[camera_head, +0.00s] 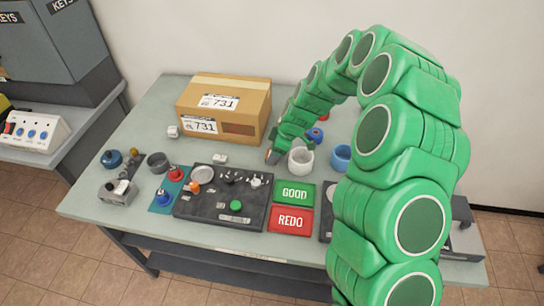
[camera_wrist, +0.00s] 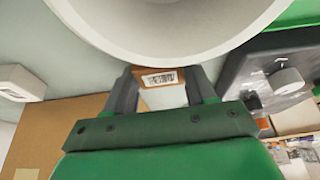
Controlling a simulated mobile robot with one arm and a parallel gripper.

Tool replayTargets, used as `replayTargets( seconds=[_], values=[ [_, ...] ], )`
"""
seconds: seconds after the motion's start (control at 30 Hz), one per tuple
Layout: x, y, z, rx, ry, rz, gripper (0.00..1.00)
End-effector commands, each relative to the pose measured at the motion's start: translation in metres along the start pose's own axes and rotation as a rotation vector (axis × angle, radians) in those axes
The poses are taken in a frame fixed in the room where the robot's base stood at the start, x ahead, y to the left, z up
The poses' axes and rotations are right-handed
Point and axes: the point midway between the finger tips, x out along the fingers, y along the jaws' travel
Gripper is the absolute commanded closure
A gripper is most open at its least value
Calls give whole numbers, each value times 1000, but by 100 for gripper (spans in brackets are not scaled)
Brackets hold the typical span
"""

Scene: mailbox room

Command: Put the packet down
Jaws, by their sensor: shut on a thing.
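My gripper (camera_wrist: 163,88) is shut on a small brown packet (camera_wrist: 160,72) with a white barcode label, which shows between its two fingers in the wrist view. In the head view my gripper (camera_head: 273,156) is low over the table, left of the white cup (camera_head: 301,160) and behind the black panel. The packet is mostly hidden there, and I cannot tell whether it touches the table (camera_head: 125,190). The white cup's round rim (camera_wrist: 165,58) fills the top of the wrist view, close to the packet.
A cardboard box (camera_head: 224,106) labelled 731 stands behind, left of my arm. The black panel (camera_head: 222,205) with knobs lies in front, beside the green GOOD pad (camera_head: 295,194) and red REDO pad (camera_head: 291,221). A blue cup (camera_head: 341,157) is to the right.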

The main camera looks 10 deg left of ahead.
Motion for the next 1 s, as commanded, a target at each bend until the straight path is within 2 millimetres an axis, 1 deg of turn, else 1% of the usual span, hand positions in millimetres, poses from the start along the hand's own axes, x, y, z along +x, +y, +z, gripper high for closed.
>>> replayTargets(
  seconds=[0.07, 0.1, 0.3, 0.43, 0.57, 0.67, 0.77, 1.0],
  values=[
    [1, 0, 1, 0, -1, -2, 76],
    [1, 0, 1, 0, -1, -2, 81],
    [1, -1, 1, 0, -1, -2, 81],
    [-4, 0, -2, 0, -1, -1, 81],
    [-17, 1, -7, -2, 1, 3, 81],
    [-31, 1, -13, -2, 0, 3, 81],
    [-40, -9, -12, -1, -1, -1, 81],
    [-69, -29, -14, -1, 0, 1, 81]
  ],
)
